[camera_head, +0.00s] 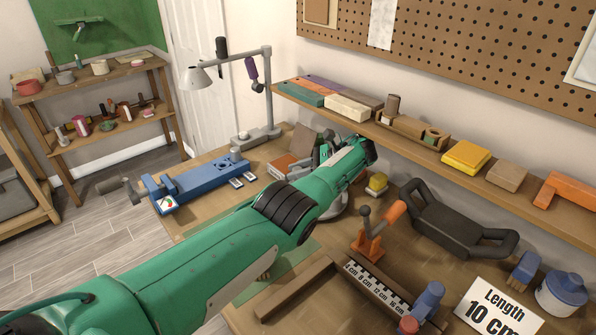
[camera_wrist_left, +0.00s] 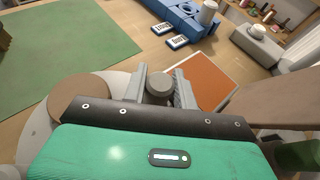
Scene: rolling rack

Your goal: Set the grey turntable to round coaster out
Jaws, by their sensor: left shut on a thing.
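The grey turntable (camera_wrist_left: 35,130) is a pale disc at the lower left of the wrist view, partly hidden by my gripper. A brown round coaster (camera_wrist_left: 78,99) lies on it, left of my fingers. In the head view only a rim of the turntable (camera_head: 338,207) shows below my arm; the coaster is hidden there. My left gripper (camera_wrist_left: 160,85) has its two grey fingers on either side of a round grey knob and is shut on it. In the head view the gripper (camera_head: 318,155) is mostly behind its own wrist. My right gripper is not in view.
An orange-topped block (camera_wrist_left: 206,82) lies just beyond the fingers. A blue fixture (camera_head: 200,182) stands at the left. The shelf (camera_head: 460,175) with blocks runs close behind my wrist. An orange-handled clamp (camera_head: 370,240) and a dark double-handled tool (camera_head: 455,225) stand to the right.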

